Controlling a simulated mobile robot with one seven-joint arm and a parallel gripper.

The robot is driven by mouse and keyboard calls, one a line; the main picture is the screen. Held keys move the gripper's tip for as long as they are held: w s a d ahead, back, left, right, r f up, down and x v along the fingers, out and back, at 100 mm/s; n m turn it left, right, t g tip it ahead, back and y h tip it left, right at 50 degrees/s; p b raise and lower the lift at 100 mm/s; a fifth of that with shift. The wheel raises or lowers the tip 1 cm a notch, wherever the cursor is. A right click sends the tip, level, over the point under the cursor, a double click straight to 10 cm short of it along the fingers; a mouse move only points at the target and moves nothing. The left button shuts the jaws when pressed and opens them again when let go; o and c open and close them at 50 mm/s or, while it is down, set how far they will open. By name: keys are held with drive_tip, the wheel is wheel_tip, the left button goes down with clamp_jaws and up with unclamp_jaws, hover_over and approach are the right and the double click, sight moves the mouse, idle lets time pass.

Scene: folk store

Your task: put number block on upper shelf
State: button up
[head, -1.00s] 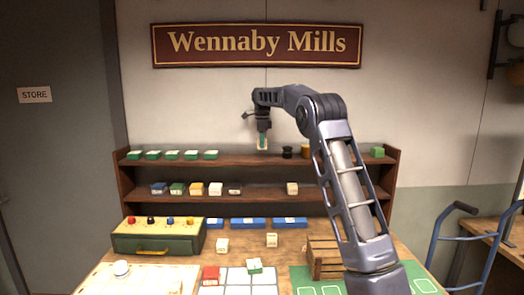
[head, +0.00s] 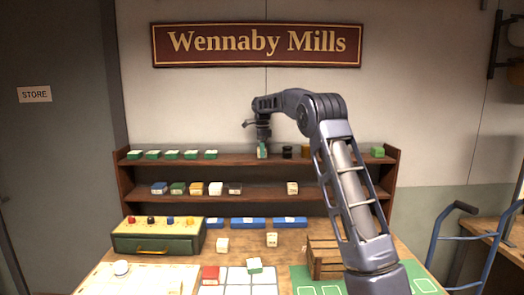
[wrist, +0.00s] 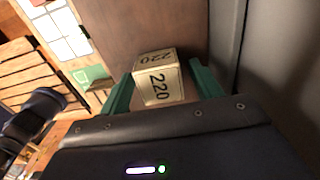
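The cream number block marked 220 (wrist: 158,86) lies between the two green fingers of my gripper (wrist: 164,82) in the wrist view. The fingers are spread, with narrow gaps beside the block. In the head view my gripper (head: 262,146) reaches down to the upper shelf (head: 235,160), and the block (head: 263,153) appears to stand on its board, partly hidden by a finger. The gripper is open around the block.
A dark item (head: 287,152) stands just right of the block on the upper shelf, and a green cube (head: 377,152) is at its right end. Several green-and-white items (head: 172,155) line its left part. Small blocks (head: 215,188) stand on the lower shelf.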

drive_tip(key=shift+r, duration=0.1)
wheel_tip(320, 180, up, 11)
drive_tip(key=s+d+r+n+t, duration=0.15)
drive_tip(key=s+d+n, duration=0.25)
drive_tip(key=s+d, duration=0.65)
drive_tip(key=s+d+r+n+t, duration=0.1)
drive_tip(key=s+d+r+n, duration=0.35)
drive_tip(key=s, duration=0.95)
drive_tip(key=s+d+f+n, duration=0.3)
drive_tip(key=s+f, duration=0.4)
drive_tip(key=s, duration=0.3)
drive_tip(key=s+d+f+n+t, duration=0.1)
drive_tip(key=s+d+f+n, duration=0.2)
drive_tip(key=s+f, duration=0.4)
drive_tip(key=s+d+f+n+t, duration=0.1)
drive_tip(key=s+d+f+n, duration=0.2)
drive_tip(key=s+f, duration=0.4)
drive_tip(key=s+d, duration=0.1)
drive_tip(key=s, duration=0.4)
drive_tip(key=shift+s+f, duration=0.4)
